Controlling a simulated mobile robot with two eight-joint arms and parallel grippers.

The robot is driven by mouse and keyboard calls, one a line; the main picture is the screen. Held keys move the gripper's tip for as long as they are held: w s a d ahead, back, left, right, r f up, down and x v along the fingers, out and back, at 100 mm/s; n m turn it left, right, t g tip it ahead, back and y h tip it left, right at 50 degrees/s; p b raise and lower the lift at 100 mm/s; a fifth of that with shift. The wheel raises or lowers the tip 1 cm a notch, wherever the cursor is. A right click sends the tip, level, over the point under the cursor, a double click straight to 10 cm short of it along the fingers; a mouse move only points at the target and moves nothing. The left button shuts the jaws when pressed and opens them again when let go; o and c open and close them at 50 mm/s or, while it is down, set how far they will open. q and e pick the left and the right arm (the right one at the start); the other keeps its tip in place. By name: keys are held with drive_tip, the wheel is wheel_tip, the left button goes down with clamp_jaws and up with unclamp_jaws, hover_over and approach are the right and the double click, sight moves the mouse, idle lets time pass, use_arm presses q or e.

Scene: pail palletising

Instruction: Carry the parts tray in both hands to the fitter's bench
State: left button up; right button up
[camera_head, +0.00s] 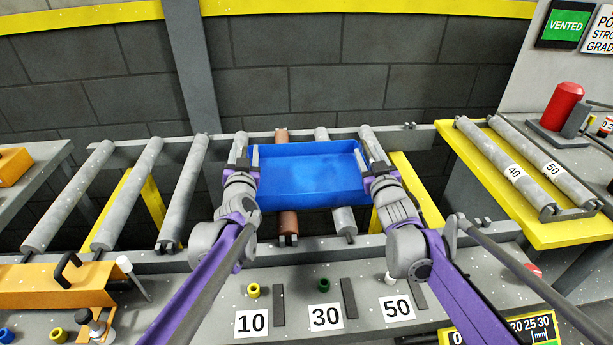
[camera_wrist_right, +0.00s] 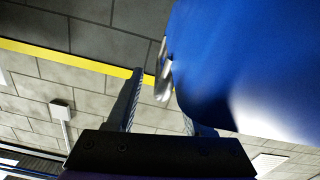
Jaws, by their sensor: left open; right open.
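The blue parts tray (camera_head: 310,178) sits level on the rollers of the conveyor in the middle of the head view. My left gripper (camera_head: 247,158) is open at the tray's left end, and my right gripper (camera_head: 368,162) is open at its right end. In the right wrist view the blue tray (camera_wrist_right: 235,70) fills the upper right, close to the right gripper (camera_wrist_right: 162,100), and covers part of one finger. I cannot tell whether either gripper's fingers touch the tray. The fitter's bench cannot be made out for certain.
Bare rollers (camera_head: 124,200) lie left of the tray. A yellow-framed stand (camera_head: 490,205) with rollers marked 40 and 50 is at the right, beside a red cylinder (camera_head: 562,103). An orange block (camera_head: 50,287) and number cards (camera_head: 325,316) lie on the near ledge.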

use_arm(q)
drive_tip(key=c, duration=0.8)
use_arm(e)
clamp_jaws()
use_arm(q)
clamp_jaws()
drive_tip(key=shift+a, duration=0.1)
use_arm(e)
drive_tip(key=shift+d, duration=0.1)
